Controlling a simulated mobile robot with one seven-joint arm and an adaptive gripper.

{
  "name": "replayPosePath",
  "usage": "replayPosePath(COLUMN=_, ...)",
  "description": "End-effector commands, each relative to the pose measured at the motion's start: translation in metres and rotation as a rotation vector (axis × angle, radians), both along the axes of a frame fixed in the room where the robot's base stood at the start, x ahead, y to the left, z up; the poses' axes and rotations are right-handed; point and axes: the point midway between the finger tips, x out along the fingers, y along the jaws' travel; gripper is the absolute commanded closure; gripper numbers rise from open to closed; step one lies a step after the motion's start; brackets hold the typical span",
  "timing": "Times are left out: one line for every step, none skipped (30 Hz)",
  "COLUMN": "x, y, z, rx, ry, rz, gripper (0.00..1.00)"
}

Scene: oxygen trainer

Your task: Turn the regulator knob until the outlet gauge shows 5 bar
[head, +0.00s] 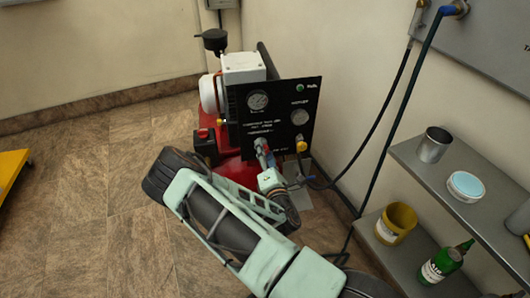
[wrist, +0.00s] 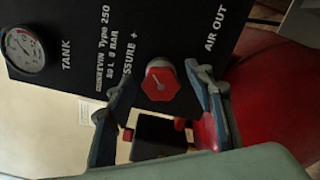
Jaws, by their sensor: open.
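The red lobed regulator knob (wrist: 160,83) sits on the black panel (head: 278,86) beside the word PRESSURE, with a pale pointer mark on its face. My gripper (head: 264,150) is at the lower part of the panel in the head view. In the wrist view my gripper (wrist: 162,78) is open, its two fingers on either side of the knob; contact cannot be told. The right-hand gauge (head: 299,116), which appears to be the outlet gauge, is too small to read.
The tank gauge (wrist: 24,48) is at the panel's upper left, and also shows in the head view (head: 258,100). A yellow fitting (head: 301,146) with a hose is right of my gripper. A grey shelf (head: 425,178) with containers stands at the right. The floor at left is mostly clear.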

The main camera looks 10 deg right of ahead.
Motion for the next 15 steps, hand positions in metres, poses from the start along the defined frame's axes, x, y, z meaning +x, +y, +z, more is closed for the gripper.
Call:
replayPosePath(x=0.000, y=0.000, z=0.000, rx=0.000, ry=0.000, rz=0.000, gripper=0.52)
replayPosePath(x=0.000, y=0.000, z=0.000, rx=0.000, ry=0.000, rz=0.000, gripper=0.52)
replayPosePath(x=0.000, y=0.000, z=0.000, rx=0.000, ry=0.000, rz=0.000, gripper=0.52)
replayPosePath(x=-0.001, y=0.000, z=0.000, rx=0.000, ry=0.000, rz=0.000, gripper=0.52)
replayPosePath(x=-0.003, y=0.000, z=0.000, rx=0.000, ry=0.001, rz=0.000, gripper=0.52)
replayPosePath(x=-0.006, y=0.000, z=-0.001, rx=0.000, ry=0.002, rz=-0.001, gripper=0.52)
replayPosePath(x=-0.009, y=0.000, z=-0.001, rx=0.000, ry=0.003, rz=-0.001, gripper=0.52)
replayPosePath(x=-0.013, y=0.000, z=-0.001, rx=0.000, ry=0.003, rz=-0.001, gripper=0.52)
replayPosePath(x=-0.020, y=-0.001, z=-0.001, rx=-0.002, ry=0.003, rz=-0.001, gripper=0.52)
replayPosePath(x=-0.025, y=-0.001, z=-0.001, rx=-0.003, ry=0.004, rz=-0.001, gripper=0.52)
replayPosePath(x=-0.031, y=0.000, z=-0.001, rx=-0.004, ry=0.004, rz=-0.001, gripper=0.52)
replayPosePath(x=-0.040, y=0.000, z=-0.002, rx=-0.003, ry=0.004, rz=0.000, gripper=0.52)
replayPosePath(x=-0.047, y=0.000, z=-0.001, rx=-0.003, ry=0.004, rz=0.000, gripper=0.52)
replayPosePath(x=-0.054, y=0.000, z=-0.001, rx=-0.003, ry=0.004, rz=0.000, gripper=0.52)
replayPosePath(x=-0.063, y=-0.001, z=-0.001, rx=-0.003, ry=0.004, rz=0.000, gripper=0.52)
